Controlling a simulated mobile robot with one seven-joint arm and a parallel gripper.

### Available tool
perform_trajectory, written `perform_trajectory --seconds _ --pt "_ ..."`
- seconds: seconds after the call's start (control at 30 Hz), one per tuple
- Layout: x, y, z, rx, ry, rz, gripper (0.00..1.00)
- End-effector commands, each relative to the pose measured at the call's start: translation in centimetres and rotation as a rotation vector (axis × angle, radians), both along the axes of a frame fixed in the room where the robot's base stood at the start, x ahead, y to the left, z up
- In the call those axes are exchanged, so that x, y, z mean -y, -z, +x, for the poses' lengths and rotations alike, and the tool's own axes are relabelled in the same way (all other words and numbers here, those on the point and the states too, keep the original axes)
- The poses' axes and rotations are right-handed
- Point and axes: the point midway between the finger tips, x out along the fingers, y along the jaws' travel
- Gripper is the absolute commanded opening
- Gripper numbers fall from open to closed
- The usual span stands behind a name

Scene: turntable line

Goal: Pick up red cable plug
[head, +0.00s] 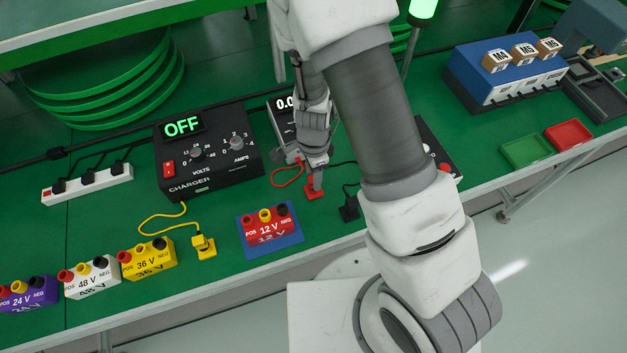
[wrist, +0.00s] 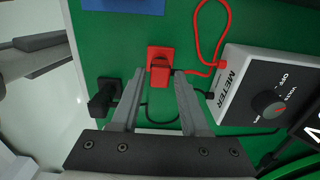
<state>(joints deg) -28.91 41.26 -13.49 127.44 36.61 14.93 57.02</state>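The red cable plug (head: 313,193) stands on the green bench top, and its red cable runs to the meter. My gripper (head: 317,180) points down right over the plug. In the wrist view the red plug (wrist: 160,58) shows just beyond and between the fingertips of my gripper (wrist: 159,76). The fingers are apart, with a gap on each side of the plug. Whether the tips reach down beside it is hard to tell.
A black plug (head: 349,208) stands close to the red one. The meter (wrist: 232,85) is near on the other side. The 12 V battery (head: 268,227) sits on a blue pad, with the charger (head: 208,165) behind it. A yellow plug (head: 203,246) lies farther left.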

Motion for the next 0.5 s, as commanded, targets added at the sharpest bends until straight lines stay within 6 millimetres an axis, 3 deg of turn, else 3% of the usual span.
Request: perform_trajectory --seconds 0.03,0.23,0.5 --pt "0.00 -0.01 0.01 0.000 0.000 0.000 0.34" --pt "0.00 -0.02 0.01 0.000 0.000 0.000 0.00" --pt "-0.01 -0.05 0.02 0.001 0.000 0.000 0.00"
